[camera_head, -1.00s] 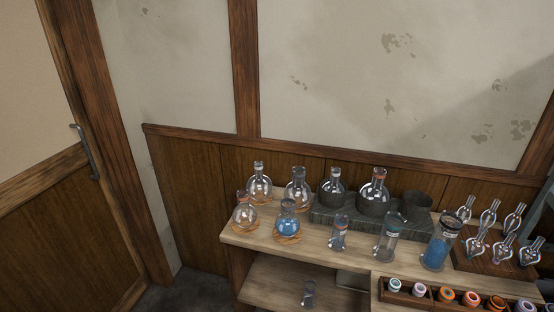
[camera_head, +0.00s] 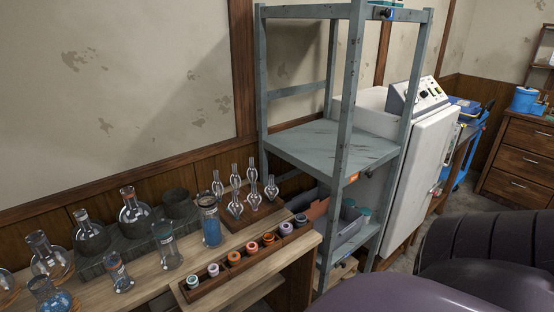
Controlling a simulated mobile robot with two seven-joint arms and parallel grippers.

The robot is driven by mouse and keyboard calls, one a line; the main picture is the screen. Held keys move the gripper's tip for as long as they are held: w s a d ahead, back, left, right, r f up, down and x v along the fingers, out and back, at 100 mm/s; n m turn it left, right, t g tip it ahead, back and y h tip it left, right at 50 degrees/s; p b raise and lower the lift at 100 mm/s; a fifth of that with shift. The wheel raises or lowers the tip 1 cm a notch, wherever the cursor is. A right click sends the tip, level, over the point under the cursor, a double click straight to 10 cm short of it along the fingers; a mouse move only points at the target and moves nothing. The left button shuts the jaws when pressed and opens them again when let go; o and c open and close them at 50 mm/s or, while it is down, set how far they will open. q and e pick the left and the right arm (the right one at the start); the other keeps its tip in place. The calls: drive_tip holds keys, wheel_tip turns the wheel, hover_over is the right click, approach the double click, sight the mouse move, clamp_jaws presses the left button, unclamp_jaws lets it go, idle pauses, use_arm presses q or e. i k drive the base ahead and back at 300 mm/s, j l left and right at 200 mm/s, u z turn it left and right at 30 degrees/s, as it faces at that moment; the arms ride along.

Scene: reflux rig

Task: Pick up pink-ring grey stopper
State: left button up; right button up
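A wooden stopper rack (camera_head: 183,289) lies along the front of the bench and holds a row of small ringed stoppers. From the near left end they run: a teal-ringed one (camera_head: 193,282), a pale one with a pinkish-purple ring (camera_head: 213,270), several orange or red ones (camera_head: 234,258), a purplish one (camera_head: 286,229) and a dark grey one (camera_head: 301,220). They are too small to tell surely which is the pink-ring grey stopper. Neither of my grippers is in view.
Round flasks (camera_head: 135,214) and a blue-filled cylinder (camera_head: 210,226) stand behind the rack on the bench. Glass bulbs (camera_head: 253,198) stand on a wooden block behind its far end. A grey metal shelf (camera_head: 330,146) and a white cabinet (camera_head: 422,165) are to the right.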

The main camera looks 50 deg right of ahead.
sight(286, 227)
drive_tip(key=l+z, duration=0.1)
drive_tip(key=z, duration=0.3)
drive_tip(key=k+l+z, duration=0.1)
drive_tip(key=z, duration=0.25)
drive_tip(key=l+z, duration=0.15)
drive_tip(key=z, duration=0.25)
drive_tip(key=k+l+z, duration=0.1)
drive_tip(key=z, duration=0.25)
